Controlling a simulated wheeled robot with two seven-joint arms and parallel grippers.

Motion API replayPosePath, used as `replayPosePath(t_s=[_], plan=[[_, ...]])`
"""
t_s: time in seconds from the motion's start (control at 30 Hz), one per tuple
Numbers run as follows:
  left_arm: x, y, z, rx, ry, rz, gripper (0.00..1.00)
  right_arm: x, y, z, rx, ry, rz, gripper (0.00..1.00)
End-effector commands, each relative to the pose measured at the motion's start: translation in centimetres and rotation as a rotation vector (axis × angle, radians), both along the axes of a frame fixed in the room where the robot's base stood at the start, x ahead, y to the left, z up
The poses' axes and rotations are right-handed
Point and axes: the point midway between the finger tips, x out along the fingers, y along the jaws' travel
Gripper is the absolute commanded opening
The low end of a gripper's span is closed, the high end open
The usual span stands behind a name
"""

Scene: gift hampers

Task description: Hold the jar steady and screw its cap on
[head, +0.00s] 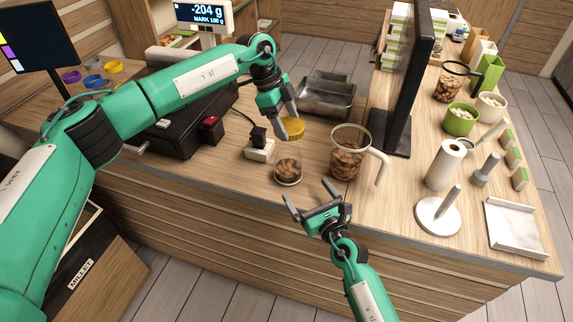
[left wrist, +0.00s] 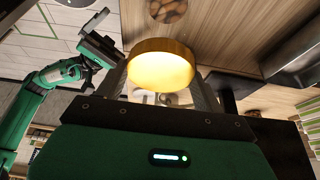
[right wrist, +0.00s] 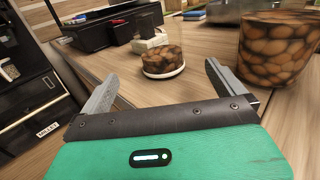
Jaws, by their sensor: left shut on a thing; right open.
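The small clear jar (head: 288,171) of brown nuts stands upright and uncapped on the counter. It also shows in the right wrist view (right wrist: 162,62), standing on a pale disc, and partly at the top of the left wrist view (left wrist: 168,9). My left gripper (head: 286,122) is shut on the yellow cap (head: 294,129), which it holds above and apart from the jar. The cap fills the space between the fingers in the left wrist view (left wrist: 160,68). My right gripper (head: 311,196) is open and empty, in front of the jar, its fingers pointing towards it without touching.
A large handled glass jug (head: 347,160) of nuts stands close right of the jar. A white block (head: 259,150) with a dark plug is behind left. A metal tray (head: 325,95) lies behind, and a black screen (head: 412,80) stands behind right. The counter's front edge is near.

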Motion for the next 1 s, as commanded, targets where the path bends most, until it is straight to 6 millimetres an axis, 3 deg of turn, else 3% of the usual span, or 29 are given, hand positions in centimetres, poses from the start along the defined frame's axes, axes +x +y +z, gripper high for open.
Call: replayPosePath(t_s=[0.27, 0.7, 1.0], plan=[[0.0, 0.0, 0.0, 0.0, 0.0, 0.0, 0.48, 1.1, 0.5, 0.0, 0.001, 0.0, 0.0, 1.0], [0.0, 0.0, 0.0, 0.0, 0.0, 0.0, 0.48, 7.8, 4.0, 0.1, 0.0, -0.001, 0.001, 1.0], [0.0, 0.0, 0.0, 0.0, 0.0, 0.0, 0.48, 10.4, 5.3, 0.1, 0.0, -0.001, 0.0, 1.0]])
